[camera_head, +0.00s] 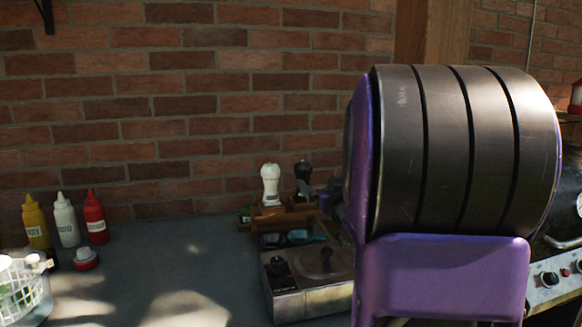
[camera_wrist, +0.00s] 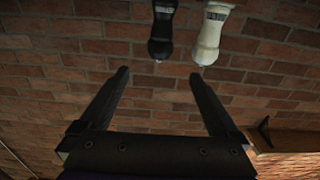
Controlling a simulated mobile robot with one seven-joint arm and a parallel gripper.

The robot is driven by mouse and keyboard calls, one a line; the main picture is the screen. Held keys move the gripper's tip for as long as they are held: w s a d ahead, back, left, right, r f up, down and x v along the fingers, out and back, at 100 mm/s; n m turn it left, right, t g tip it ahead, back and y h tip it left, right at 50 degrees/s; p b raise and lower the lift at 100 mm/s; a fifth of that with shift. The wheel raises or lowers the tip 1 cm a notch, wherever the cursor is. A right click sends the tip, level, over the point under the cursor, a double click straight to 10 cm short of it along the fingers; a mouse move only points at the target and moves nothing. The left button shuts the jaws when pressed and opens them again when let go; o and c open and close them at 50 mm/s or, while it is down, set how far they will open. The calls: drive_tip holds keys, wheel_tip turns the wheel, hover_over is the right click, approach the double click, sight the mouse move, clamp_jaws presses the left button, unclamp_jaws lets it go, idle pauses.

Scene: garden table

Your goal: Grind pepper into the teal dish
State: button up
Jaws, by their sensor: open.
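A black mill (camera_head: 303,176) and a white mill (camera_head: 270,186) stand side by side at the back of the counter, in or behind a wooden caddy. In the wrist view the black mill (camera_wrist: 162,30) and white mill (camera_wrist: 211,35) appear upside down at the top. My gripper (camera_wrist: 159,75) is open and empty, its fingertips apart from both mills, the black one closer to the middle between them. A small teal item (camera_head: 319,239) shows at the caddy; I cannot tell if it is the dish. My arm hides much of the head view's right side.
The wooden caddy (camera_head: 282,221) stands behind a metal box with a dark knob (camera_head: 312,290). Yellow, white and red bottles (camera_head: 95,218) and a wire basket (camera_head: 22,290) are at left. A grill (camera_head: 550,275) is at right.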

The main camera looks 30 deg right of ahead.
sight(300, 166)
drive_tip(key=x, duration=1.7)
drive_tip(key=shift+w+f, duration=0.15)
drive_tip(key=shift+f, duration=0.05)
drive_tip(key=c, duration=1.4)
